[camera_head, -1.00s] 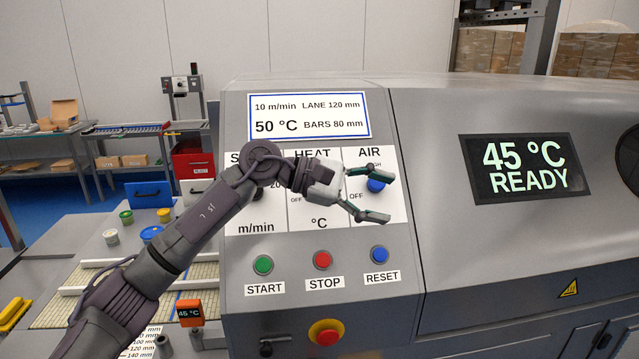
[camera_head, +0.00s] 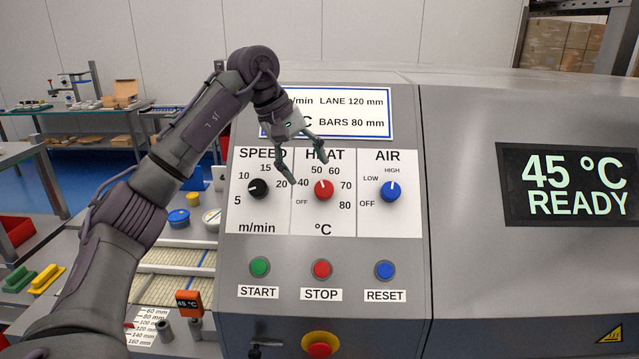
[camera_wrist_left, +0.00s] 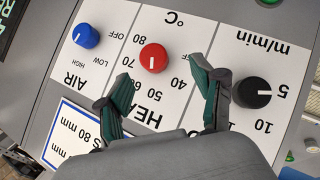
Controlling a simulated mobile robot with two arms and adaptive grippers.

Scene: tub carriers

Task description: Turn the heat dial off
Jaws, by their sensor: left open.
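The red heat dial (camera_head: 323,189) is in the middle of the white panel under HEAT. Its white mark points nearly straight up, about at 50; OFF is printed at its lower left. My left gripper (camera_head: 306,170) is open and empty, in front of the panel just above and left of the dial, one finger near the HEAT lettering. In the left wrist view, which shows the panel upside down, the heat dial (camera_wrist_left: 153,58) lies beyond and between the two open fingers, apart from both. My right gripper is out of view.
The black speed dial (camera_head: 258,188) and blue air dial (camera_head: 391,191) flank the heat dial. Below are green START (camera_head: 260,267), red STOP (camera_head: 322,269) and blue RESET (camera_head: 385,270) buttons, and a red emergency button (camera_head: 320,345). A display (camera_head: 570,186) reads 45 °C READY.

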